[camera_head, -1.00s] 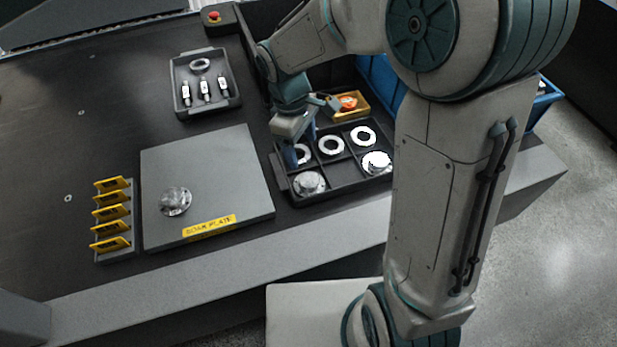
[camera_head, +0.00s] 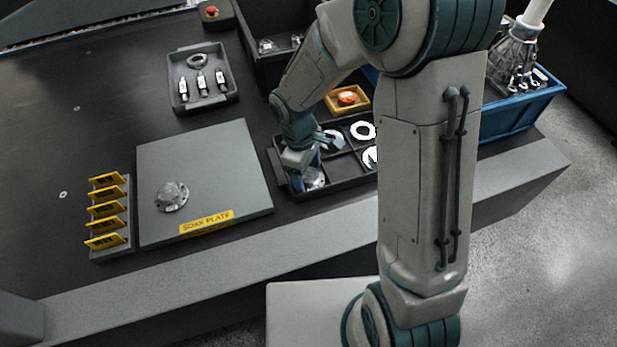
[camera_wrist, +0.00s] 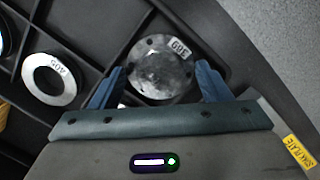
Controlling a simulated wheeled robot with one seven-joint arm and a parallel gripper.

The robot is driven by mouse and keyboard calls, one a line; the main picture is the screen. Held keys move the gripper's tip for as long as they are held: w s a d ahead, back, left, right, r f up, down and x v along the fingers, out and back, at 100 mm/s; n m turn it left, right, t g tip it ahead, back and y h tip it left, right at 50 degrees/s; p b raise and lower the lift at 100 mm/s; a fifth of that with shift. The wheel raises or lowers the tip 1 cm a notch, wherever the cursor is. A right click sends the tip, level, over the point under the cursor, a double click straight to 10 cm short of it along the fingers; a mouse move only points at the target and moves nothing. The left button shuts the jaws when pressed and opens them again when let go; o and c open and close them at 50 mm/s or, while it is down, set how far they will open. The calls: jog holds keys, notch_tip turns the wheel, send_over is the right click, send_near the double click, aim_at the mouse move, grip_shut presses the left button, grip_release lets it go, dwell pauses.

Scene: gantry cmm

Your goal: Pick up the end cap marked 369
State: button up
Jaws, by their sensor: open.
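The end cap marked 369 (camera_wrist: 160,72) is a round silver disc with bolt holes and a white label near its rim, which reads upside down in the wrist view. It lies in a compartment of the black divided tray (camera_wrist: 104,22). In the head view the end cap (camera_head: 313,179) shows partly, beside my gripper (camera_head: 305,172). In the wrist view my gripper (camera_wrist: 160,80) is open, with one blue finger on each side of the cap. I cannot tell whether the fingers touch it.
A ring marked 405 (camera_wrist: 50,79) lies in a neighbouring compartment. Another silver cap (camera_head: 170,196) sits on the grey soak plate (camera_head: 215,150). A yellow bin (camera_head: 347,99) stands behind the tray. A small tray with cylinders (camera_head: 203,80) is at the back left.

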aim_at(310, 176)
jog(key=shift+c, duration=0.2)
jog(key=c, duration=1.1)
jog(key=shift+c, duration=0.2)
jog(key=shift+r, duration=0.1)
jog(key=shift+r, duration=0.55)
jog(key=r, duration=0.3)
jog(key=shift+s+d+r+p, duration=0.25)
jog(key=shift+s+d+p, duration=0.05)
jog(key=shift+p, duration=0.1)
jog(key=s+d+r+p, duration=0.1)
jog(key=s+d+r, duration=0.5)
jog(key=s+d, duration=0.1)
jog(key=shift+s+d, duration=0.35)
